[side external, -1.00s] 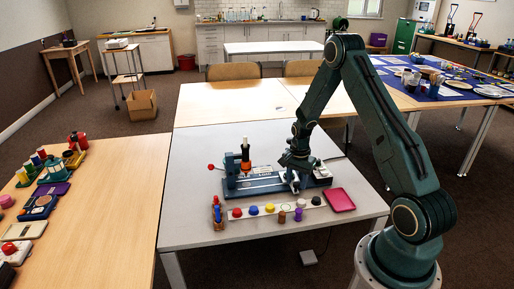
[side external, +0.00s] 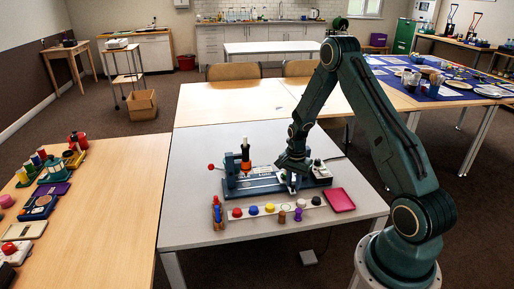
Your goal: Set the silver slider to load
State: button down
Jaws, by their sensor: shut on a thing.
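A blue device (side external: 236,187) lies on the grey table, with a silver track running along its top. The silver slider (side external: 291,183) is on this track towards the right part of the device, mostly hidden by my gripper. My gripper (side external: 290,176) points down onto the track and is shut on the slider. Its fingertips are small and partly hidden. The load mark cannot be read at this size. A dark bottle shape with a red lower part (side external: 245,155) stands upright at the left of the device.
A pale strip with several coloured knobs (side external: 262,215) lies in front of the device. A pink tray (side external: 340,199) is at its right and a small stand (side external: 217,212) at its left. A red-ended lever (side external: 211,167) sticks out left. The table behind is clear.

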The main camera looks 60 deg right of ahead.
jog(key=w+a, duration=0.5)
jog(key=shift+w+a, duration=0.15)
jog(key=c, duration=1.3)
grip_release()
jog(key=shift+o, duration=0.2)
jog(key=shift+r, duration=0.1)
notch_tip(320, 180, up, 14)
